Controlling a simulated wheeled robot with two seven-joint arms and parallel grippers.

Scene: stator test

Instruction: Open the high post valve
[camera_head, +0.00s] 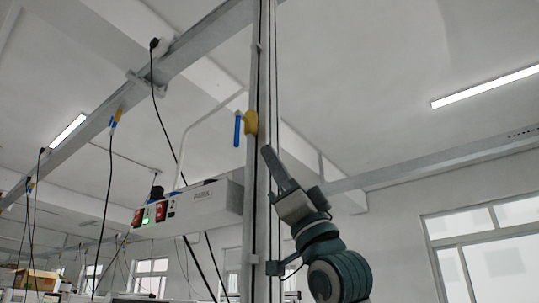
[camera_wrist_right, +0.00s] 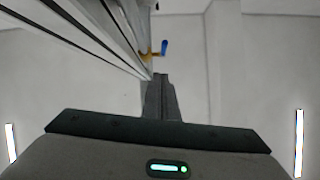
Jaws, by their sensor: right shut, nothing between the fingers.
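The valve has a yellow body (camera_head: 251,123) on the tall grey post (camera_head: 262,200) and a blue handle (camera_head: 238,129) that hangs straight down at its left in the head view. In the right wrist view the blue handle (camera_wrist_right: 165,47) shows near the top, above my fingertips, with the yellow body (camera_wrist_right: 151,55) beside it. My right gripper (camera_head: 267,151) is shut and empty. Its fingertips point up and to the left, just below and to the right of the valve in the head view, apart from the handle. My left gripper is not in view.
A white box with switches (camera_head: 205,203) is left of the post at a lower height. Black cables (camera_head: 160,110) hang from the overhead beam (camera_head: 185,60). A horizontal rail (camera_head: 430,162) runs to the right behind my arm. Windows (camera_head: 490,250) are at the far right.

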